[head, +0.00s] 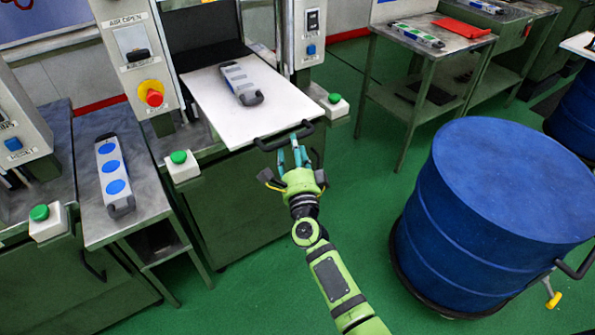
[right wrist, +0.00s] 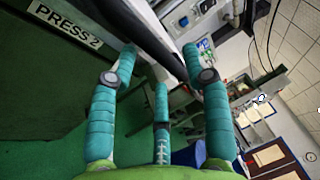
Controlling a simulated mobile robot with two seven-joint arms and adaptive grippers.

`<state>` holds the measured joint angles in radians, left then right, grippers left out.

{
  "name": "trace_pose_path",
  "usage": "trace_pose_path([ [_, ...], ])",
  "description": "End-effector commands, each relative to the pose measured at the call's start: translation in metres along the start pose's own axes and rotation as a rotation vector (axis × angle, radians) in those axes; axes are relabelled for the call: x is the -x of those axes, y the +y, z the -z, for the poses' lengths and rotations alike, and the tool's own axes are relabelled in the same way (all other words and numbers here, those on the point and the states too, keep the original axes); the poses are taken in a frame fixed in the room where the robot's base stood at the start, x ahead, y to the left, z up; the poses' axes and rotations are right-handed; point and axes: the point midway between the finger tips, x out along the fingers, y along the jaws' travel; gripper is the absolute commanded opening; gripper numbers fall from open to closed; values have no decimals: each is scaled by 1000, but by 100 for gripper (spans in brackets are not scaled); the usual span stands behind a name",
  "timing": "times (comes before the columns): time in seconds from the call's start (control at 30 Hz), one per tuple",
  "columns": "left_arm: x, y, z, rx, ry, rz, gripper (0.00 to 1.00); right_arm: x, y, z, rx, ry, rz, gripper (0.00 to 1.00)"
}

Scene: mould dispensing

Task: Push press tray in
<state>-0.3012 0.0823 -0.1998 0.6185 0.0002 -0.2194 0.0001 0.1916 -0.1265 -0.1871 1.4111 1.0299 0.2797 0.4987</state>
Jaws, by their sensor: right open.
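The press tray (head: 251,115) is a flat white plate, sticking out of the press opening towards me in the head view. A grey mould (head: 240,83) with dark ends lies on it. A black handle (head: 284,136) is on the tray's front edge. My green right gripper (head: 291,155), with teal fingers, is open at this handle. In the right wrist view, a dark bar (right wrist: 157,45), which looks like the handle, runs between the spread fingers (right wrist: 159,65). I cannot tell whether they touch it. My left gripper is not in view.
The press has a red stop button (head: 152,94) and green buttons (head: 179,157) beside the tray. A mould with blue discs (head: 114,176) lies on a side table at left. A blue drum (head: 492,215) stands at right. Green floor is free between.

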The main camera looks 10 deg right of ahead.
Motion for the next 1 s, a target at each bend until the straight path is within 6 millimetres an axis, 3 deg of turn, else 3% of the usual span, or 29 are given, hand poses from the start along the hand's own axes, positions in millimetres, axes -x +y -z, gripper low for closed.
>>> trace_pose_path([
  [0.2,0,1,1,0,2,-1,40,49,1,0,0,0,-3,49],
  [0.4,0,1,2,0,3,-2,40,78,0,0,1,0,-1,49],
  [0.87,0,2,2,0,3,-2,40,88,-1,0,1,0,1,49],
  [1.0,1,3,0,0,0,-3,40,97,-1,12,17,-19,9,49],
])
